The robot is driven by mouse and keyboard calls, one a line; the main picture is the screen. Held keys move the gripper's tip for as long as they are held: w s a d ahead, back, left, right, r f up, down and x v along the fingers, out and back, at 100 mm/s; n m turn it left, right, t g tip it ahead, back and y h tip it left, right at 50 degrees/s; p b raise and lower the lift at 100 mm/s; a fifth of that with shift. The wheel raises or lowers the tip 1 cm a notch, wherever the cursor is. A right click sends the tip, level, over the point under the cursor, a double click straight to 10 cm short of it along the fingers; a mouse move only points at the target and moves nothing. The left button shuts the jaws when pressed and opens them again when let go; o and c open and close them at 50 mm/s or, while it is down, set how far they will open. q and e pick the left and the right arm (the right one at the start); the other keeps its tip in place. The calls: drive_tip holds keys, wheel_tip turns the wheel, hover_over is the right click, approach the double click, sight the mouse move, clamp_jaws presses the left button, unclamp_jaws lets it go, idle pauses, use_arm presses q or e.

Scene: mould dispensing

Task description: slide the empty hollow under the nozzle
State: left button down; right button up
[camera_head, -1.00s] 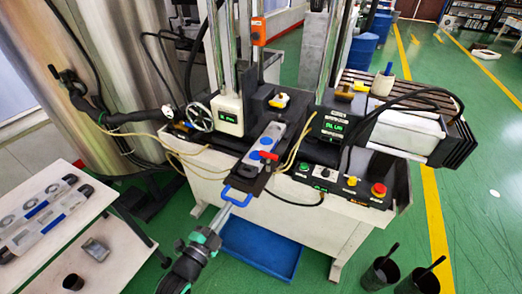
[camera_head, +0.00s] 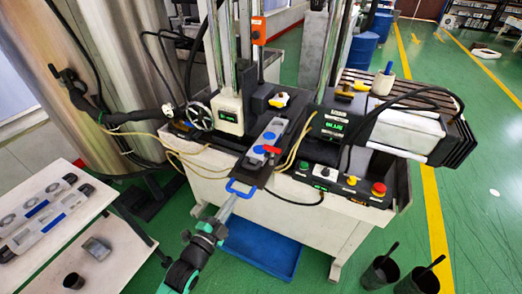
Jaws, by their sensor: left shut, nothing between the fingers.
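The mould (camera_head: 276,127) is a grey plate with blue round spots, lying on a dark slide (camera_head: 249,174) on the machine's front. A red lever sits beside the near blue spot. A blue loop handle (camera_head: 240,188) sticks out at the slide's near end. My left gripper (camera_head: 232,197) is shut with nothing between its fingers, its tips at the handle, seemingly touching it. The nozzle tip and which hollow is empty cannot be made out. My right gripper is out of view.
A control panel (camera_head: 340,184) with buttons and a red emergency stop is on the right. Yellowish hoses run beside the slide. A blue tray (camera_head: 262,248) lies below. A white table (camera_head: 60,245) with other moulds stands left, and dark buckets (camera_head: 380,272) stand lower right.

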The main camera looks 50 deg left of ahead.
use_arm(q)
drive_tip(key=shift+w+a, duration=0.3)
drive_tip(key=shift+w, duration=0.25)
idle(0.4)
drive_tip(key=v, duration=0.7)
drive_tip(key=shift+p, duration=0.45)
